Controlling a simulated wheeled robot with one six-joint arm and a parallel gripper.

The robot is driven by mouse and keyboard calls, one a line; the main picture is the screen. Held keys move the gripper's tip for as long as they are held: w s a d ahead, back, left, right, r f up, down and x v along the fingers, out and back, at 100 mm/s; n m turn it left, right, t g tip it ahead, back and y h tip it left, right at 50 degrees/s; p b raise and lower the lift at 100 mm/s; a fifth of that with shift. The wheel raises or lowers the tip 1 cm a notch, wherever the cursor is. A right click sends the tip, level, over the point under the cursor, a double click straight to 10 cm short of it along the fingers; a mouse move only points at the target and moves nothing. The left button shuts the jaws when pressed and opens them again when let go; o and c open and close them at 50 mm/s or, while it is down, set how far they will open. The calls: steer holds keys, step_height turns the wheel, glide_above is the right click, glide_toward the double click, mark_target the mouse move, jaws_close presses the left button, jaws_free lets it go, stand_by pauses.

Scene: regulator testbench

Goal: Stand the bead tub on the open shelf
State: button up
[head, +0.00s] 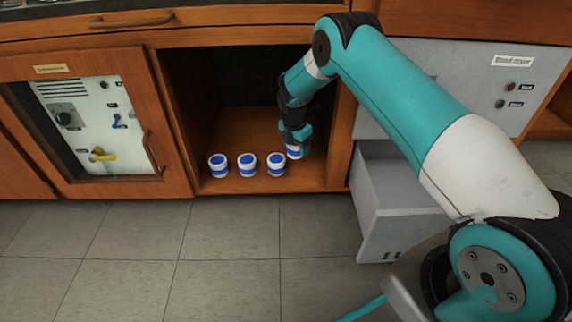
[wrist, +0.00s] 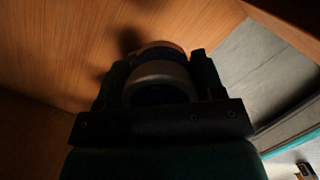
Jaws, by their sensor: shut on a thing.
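My gripper (head: 297,137) is inside the open shelf (head: 225,120), near its right wall, pointing down. It is shut on a white tub with blue (head: 294,153), taken as the bead tub. The tub looks upright at the shelf floor; I cannot tell whether it touches. In the wrist view the dark fingers (wrist: 160,85) stand on both sides of the tub (wrist: 158,70), which is in deep shadow. A second rounded edge (wrist: 160,48) shows just beyond it.
Three similar white and blue tubs stand in a row left of the held one: left (head: 218,165), middle (head: 247,165) and right (head: 276,164). The right one is close to the held tub. A grey drawer (head: 400,215) juts out right of the shelf. The floor in front is clear.

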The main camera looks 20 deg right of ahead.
mark_target(297, 169)
step_height(297, 169, down, 8)
steer(key=b, duration=0.4)
steer(key=shift+r+b, duration=0.1)
steer(key=shift+b, duration=0.25)
steer(key=shift+r, duration=0.15)
steer(key=o, duration=1)
steer(key=shift+o, duration=0.2)
steer(key=r+p, duration=0.4)
steer(key=r, duration=0.1)
steer(key=a+r+p, duration=0.1)
steer(key=r+p, duration=0.1)
steer(key=shift+s+a+r, duration=0.1)
steer(key=shift+s+r, duration=0.1)
steer(key=shift+s, duration=0.05)
